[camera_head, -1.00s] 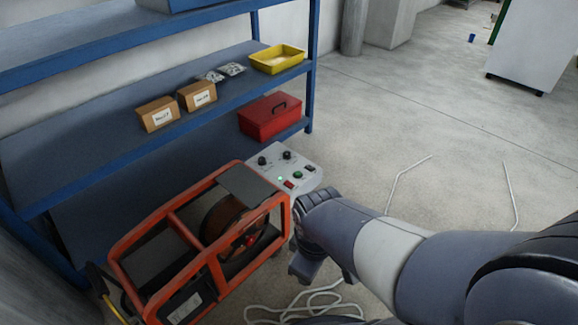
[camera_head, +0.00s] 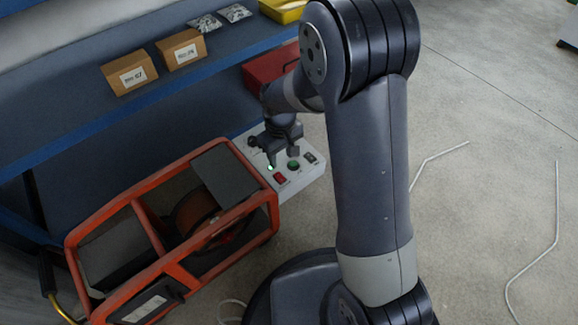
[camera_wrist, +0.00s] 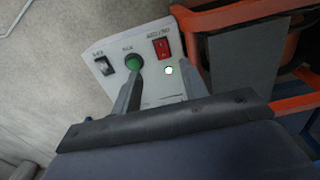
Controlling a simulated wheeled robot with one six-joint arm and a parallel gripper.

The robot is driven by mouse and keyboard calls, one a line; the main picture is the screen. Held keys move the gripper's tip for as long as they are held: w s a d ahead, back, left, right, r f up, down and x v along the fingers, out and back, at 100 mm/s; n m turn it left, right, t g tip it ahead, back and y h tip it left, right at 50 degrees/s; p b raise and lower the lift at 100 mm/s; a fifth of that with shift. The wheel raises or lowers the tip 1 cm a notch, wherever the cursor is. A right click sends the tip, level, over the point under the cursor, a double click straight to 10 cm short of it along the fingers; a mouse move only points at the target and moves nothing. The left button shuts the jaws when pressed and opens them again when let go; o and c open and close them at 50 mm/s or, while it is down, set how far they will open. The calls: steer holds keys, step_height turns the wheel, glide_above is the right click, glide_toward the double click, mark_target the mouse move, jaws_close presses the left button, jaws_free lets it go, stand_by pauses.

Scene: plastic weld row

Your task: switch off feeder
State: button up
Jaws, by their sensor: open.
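The feeder (camera_head: 190,262) has an orange tube frame around a reel and stands on the floor at left. Its light grey control box (camera_head: 312,174) is at the frame's right end. The box carries a red rocker switch (camera_wrist: 162,47), a green round button (camera_wrist: 134,63), a black switch (camera_wrist: 103,66) and a small lit lamp (camera_wrist: 169,70), which glows green in the head view (camera_head: 270,167). My gripper (camera_head: 277,158) is open and empty above the box. In the wrist view its fingers (camera_wrist: 160,84) straddle the lamp area, with the red switch beyond them.
A blue shelf (camera_head: 60,140) stands behind the feeder, with two cardboard boxes (camera_head: 130,74) and a red case (camera_head: 272,66) close to my arm. A yellow tray (camera_head: 283,10) is above. Pale rods lie on the floor at right, which is otherwise mostly clear.

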mark_target(282, 180)
step_height(282, 180, down, 10)
steer(key=b, duration=0.3)
steer(key=shift+b, duration=0.4)
steer(key=shift+c, duration=0.3)
